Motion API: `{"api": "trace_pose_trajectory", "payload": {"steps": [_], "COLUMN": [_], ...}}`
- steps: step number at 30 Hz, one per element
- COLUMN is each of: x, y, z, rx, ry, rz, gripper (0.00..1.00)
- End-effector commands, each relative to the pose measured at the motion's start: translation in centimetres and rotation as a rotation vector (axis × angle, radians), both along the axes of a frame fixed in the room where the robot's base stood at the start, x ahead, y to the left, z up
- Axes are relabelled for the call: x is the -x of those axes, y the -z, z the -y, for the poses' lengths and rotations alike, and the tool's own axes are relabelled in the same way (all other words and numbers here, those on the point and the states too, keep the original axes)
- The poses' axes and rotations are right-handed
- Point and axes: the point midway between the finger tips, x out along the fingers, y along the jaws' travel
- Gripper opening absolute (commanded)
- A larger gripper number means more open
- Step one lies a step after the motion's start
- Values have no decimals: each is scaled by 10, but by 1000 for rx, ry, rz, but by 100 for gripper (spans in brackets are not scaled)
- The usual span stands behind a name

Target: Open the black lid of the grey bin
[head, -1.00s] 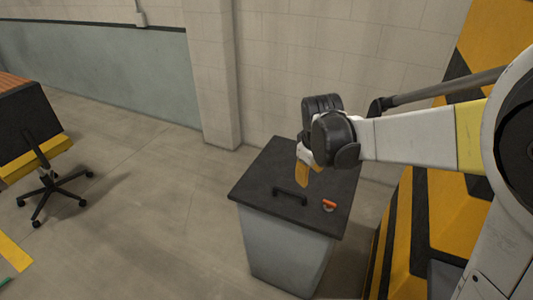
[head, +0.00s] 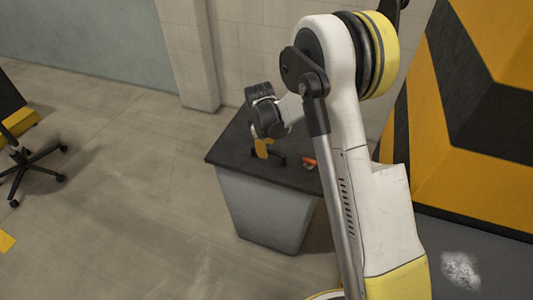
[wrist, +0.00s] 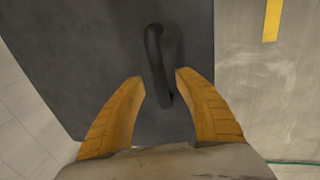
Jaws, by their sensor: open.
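The grey bin (head: 262,212) stands on the floor with its flat black lid (head: 232,150) closed. A black bar handle (head: 279,157) rises from the lid, partly hidden behind my gripper in the head view. My gripper (head: 263,149) has yellow fingers and is over the lid at the handle. In the wrist view the fingers (wrist: 158,74) are open, one on each side of the near part of the handle (wrist: 155,58). I cannot tell whether either finger touches it. Nothing is held.
A yellow and black striped structure (head: 470,110) stands at the right. A wall is behind the bin. A wheeled chair (head: 25,160) is at the far left, with open floor between.

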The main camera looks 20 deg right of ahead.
Motion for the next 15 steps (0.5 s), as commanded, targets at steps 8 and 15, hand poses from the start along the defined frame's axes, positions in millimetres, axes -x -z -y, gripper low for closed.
{"api": "trace_pose_trajectory", "payload": {"steps": [8, 15], "x": [-3, -3], "y": [17, 17], "z": [2, 2], "rx": [0, 0], "ry": [0, 0], "rz": [0, 0], "gripper": [39, 29]}}
